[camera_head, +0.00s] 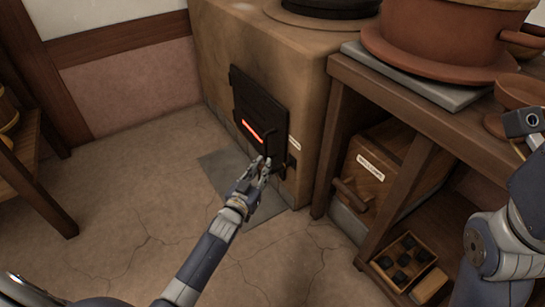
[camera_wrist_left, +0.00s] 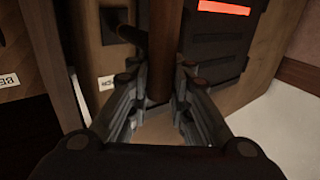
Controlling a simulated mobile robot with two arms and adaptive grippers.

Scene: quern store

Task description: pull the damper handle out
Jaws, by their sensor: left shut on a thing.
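The damper handle (camera_wrist_left: 163,50) is a brown upright bar on a dark rod, which comes out of a small dark plate (camera_wrist_left: 115,20) on the stove front. My left gripper (camera_wrist_left: 160,95) is shut on the bar, with a finger on each side of it. In the head view my left gripper (camera_head: 263,170) is in front of the stove's lower right part, by the damper plate (camera_head: 291,162) and a small white label (camera_head: 295,143). The handle is mostly hidden there by the fingers. Of my right arm only links show at the right edge.
The stove (camera_head: 230,50) has a dark fire door (camera_head: 257,105) with a glowing red slot, just left of the damper. A wooden bench (camera_head: 385,90) with a labelled drawer box (camera_head: 372,165) stands close on the right. Open floor (camera_head: 130,190) lies to the left.

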